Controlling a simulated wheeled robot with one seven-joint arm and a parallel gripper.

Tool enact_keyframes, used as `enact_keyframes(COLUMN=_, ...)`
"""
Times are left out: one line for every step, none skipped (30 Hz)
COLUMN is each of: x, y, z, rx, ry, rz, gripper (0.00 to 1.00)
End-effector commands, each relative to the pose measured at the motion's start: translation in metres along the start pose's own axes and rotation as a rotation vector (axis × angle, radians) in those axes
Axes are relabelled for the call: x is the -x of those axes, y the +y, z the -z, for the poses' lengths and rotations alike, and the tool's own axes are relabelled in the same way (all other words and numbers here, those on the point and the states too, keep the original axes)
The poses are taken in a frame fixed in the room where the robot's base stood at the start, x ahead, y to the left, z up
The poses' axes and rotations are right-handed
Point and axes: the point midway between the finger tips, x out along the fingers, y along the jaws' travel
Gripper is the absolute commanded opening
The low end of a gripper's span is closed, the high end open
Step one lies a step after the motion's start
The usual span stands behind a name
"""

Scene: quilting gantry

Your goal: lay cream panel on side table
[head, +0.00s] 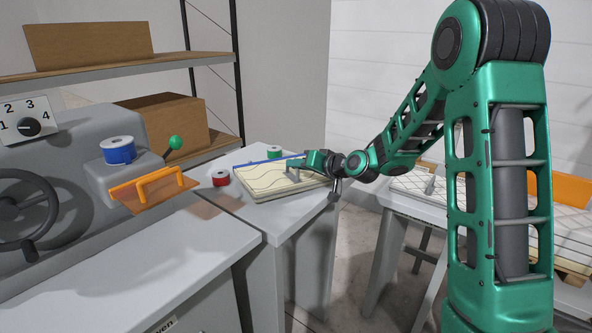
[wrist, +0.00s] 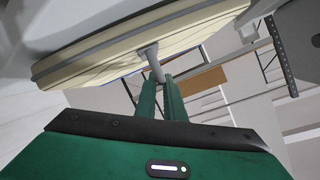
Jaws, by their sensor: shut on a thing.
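The cream panel (head: 265,180) is a thick quilted slab with wavy stitch lines and a grey upright handle on its face. It lies over the white side table (head: 262,216); I cannot tell whether its underside touches the top. My gripper (head: 297,167) is shut on the handle, at the panel's right part. In the wrist view the fingers (wrist: 160,84) close on the grey stem, and the panel's pale edge with a grey band (wrist: 130,48) spans the top. Part of the panel's far side is hidden by my gripper.
A red spool (head: 221,177) stands left of the panel and a green spool (head: 274,152) behind it. The grey machine with an orange handle (head: 155,187) is at left. A shelf with cardboard boxes (head: 170,120) is behind. Another table with quilted panels (head: 408,185) is right.

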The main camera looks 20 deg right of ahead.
Motion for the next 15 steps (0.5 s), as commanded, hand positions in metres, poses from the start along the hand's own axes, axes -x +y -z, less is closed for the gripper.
enact_keyframes(x=-0.0023, y=0.0041, z=-0.0052, rx=-0.001, ry=0.0, rz=-0.001, gripper=0.0)
enact_keyframes(x=-0.0029, y=0.0053, z=-0.0066, rx=0.0, ry=0.001, rz=-0.001, gripper=0.0)
enact_keyframes(x=-0.0033, y=0.0059, z=-0.0075, rx=0.0, ry=0.001, rz=-0.001, gripper=0.0)
enact_keyframes(x=-0.0033, y=0.006, z=-0.0076, rx=0.001, ry=0.002, rz=0.0, gripper=0.0)
enact_keyframes(x=-0.0032, y=0.0058, z=-0.0074, rx=0.001, ry=0.002, rz=0.0, gripper=0.0)
enact_keyframes(x=-0.0031, y=0.0057, z=-0.0072, rx=0.001, ry=0.002, rz=0.0, gripper=0.0)
enact_keyframes(x=-0.0031, y=0.0057, z=-0.0072, rx=0.001, ry=0.002, rz=0.0, gripper=0.0)
enact_keyframes(x=-0.0031, y=0.0057, z=-0.0072, rx=0.001, ry=0.002, rz=0.0, gripper=0.0)
enact_keyframes(x=-0.0031, y=0.006, z=-0.0075, rx=0.001, ry=0.001, rz=-0.001, gripper=0.16)
enact_keyframes(x=-0.0031, y=0.0059, z=-0.0075, rx=0.001, ry=0.001, rz=-0.001, gripper=0.23)
enact_keyframes(x=-0.0031, y=0.0059, z=-0.0075, rx=0.001, ry=0.001, rz=-0.001, gripper=0.28)
enact_keyframes(x=-0.0031, y=0.0059, z=-0.0074, rx=0.001, ry=0.001, rz=-0.001, gripper=0.28)
enact_keyframes(x=-0.0031, y=0.0059, z=-0.0074, rx=0.001, ry=0.001, rz=-0.001, gripper=0.28)
enact_keyframes(x=-0.0031, y=0.0058, z=-0.0074, rx=0.001, ry=0.002, rz=-0.001, gripper=0.28)
enact_keyframes(x=-0.003, y=0.0058, z=-0.0073, rx=0.001, ry=0.002, rz=-0.001, gripper=0.28)
